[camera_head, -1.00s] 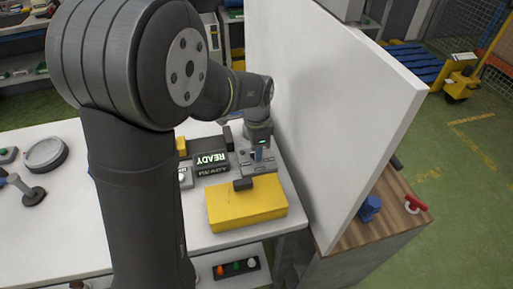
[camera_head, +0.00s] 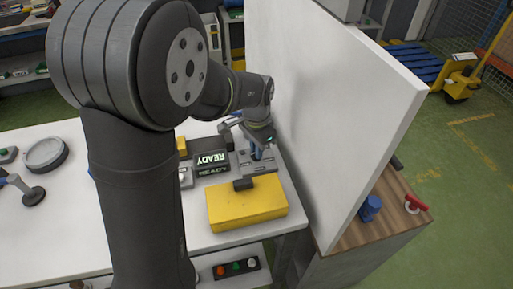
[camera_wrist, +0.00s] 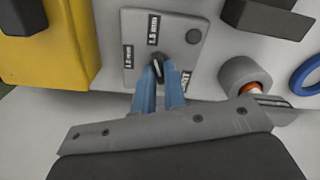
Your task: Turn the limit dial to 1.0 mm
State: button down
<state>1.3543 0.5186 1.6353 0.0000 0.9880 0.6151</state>
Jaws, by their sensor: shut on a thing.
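The limit dial's grey plate (camera_wrist: 188,55) fills the middle of the wrist view; it also shows in the head view (camera_head: 262,168) beside the white panel. Its small dark knob (camera_wrist: 157,70) sits between my blue fingertips. My gripper (camera_wrist: 160,82) is shut on this knob; in the head view my gripper (camera_head: 257,153) points down at the plate. One label (camera_wrist: 153,30) above the knob appears to read 1.5 mm. A label (camera_wrist: 128,56) to the left appears to read 1.0 mm. A third label (camera_wrist: 186,80) is partly hidden by a finger. I cannot tell the knob's exact setting.
A yellow block (camera_head: 247,205) lies in front of the plate. A READY display (camera_head: 211,159) stands to the left. A tall white panel (camera_head: 330,110) rises close on the right. The wrist view shows a grey cylinder (camera_wrist: 240,73) and part of a blue ring (camera_wrist: 306,76).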

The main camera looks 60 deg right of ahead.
jog(key=n, duration=0.6)
jog(key=shift+n, duration=0.3)
jog(key=n, duration=0.6)
jog(key=shift+n, duration=0.3)
jog(key=c, duration=1.5)
grip_release()
notch_tip(320, 180, up, 18)
jog(key=shift+f, duration=0.25)
jog(key=shift+f, duration=0.15)
